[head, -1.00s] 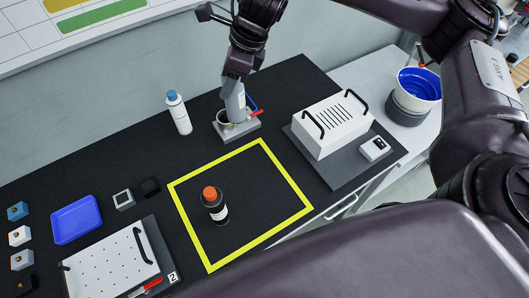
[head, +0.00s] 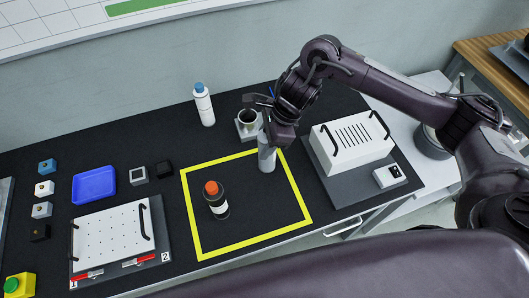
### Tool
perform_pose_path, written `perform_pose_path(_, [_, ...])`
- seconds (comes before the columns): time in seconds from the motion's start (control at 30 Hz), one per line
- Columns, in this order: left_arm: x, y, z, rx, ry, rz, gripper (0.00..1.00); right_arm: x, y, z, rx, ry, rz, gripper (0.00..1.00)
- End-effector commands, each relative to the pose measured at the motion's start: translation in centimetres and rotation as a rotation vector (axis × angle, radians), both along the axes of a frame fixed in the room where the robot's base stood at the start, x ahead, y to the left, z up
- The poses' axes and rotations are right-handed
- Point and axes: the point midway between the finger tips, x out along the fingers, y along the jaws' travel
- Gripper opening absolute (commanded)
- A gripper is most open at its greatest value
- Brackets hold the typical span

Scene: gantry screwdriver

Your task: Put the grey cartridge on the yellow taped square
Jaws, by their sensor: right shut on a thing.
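The grey cartridge (head: 266,155) is upright in my right gripper (head: 270,136), which is shut on its upper part. In the head view it overlaps the far right corner of the yellow taped square (head: 191,214). I cannot tell whether its base touches the table. The square lies flat on the black table top. My left gripper is not in view.
A dark bottle with an orange cap (head: 217,200) stands inside the square, left of its middle. A grey holder (head: 247,124) is just behind the cartridge. A white box with black handles (head: 350,143) stands to the right. The square's right part is clear.

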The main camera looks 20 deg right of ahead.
Motion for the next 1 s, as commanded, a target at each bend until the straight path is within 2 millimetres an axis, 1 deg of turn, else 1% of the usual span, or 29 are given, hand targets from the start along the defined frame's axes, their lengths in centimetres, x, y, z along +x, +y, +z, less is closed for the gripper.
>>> perform_pose_path(0.03, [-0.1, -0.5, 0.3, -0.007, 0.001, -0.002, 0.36, 0.0, 0.0, -0.5, 0.000, 0.002, -0.001, 0.19])
perform_pose_path(0.1, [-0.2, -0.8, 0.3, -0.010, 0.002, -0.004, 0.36, 0.0, 0.0, -1.1, 0.001, 0.000, -0.001, 0.19])
perform_pose_path(0.23, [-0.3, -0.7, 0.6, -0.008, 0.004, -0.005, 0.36, 0.0, 0.0, -2.2, 0.000, 0.002, -0.002, 0.19])
perform_pose_path(0.4, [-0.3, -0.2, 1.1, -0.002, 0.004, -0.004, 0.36, 0.0, 0.1, -4.8, 0.001, 0.003, -0.002, 0.19])
perform_pose_path(0.47, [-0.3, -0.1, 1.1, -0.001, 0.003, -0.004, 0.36, 0.0, 0.1, -5.4, 0.000, 0.002, -0.001, 0.19])
perform_pose_path(0.57, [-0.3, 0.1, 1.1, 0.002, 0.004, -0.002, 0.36, 0.1, 0.0, -5.7, 0.001, -0.002, -0.001, 0.19])
perform_pose_path(0.77, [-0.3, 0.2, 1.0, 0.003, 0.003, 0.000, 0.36, 0.1, 0.0, -5.7, 0.001, -0.002, -0.001, 0.19])
perform_pose_path(0.9, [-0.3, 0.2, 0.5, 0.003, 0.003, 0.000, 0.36, 0.1, 0.0, -6.1, 0.001, -0.002, -0.001, 0.19])
perform_pose_path(0.93, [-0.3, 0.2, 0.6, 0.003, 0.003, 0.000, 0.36, 0.1, 0.0, -6.0, 0.000, -0.002, -0.001, 0.45])
perform_pose_path(1.0, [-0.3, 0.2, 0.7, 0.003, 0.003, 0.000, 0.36, 0.0, 0.0, -6.0, 0.000, -0.001, 0.000, 0.55])
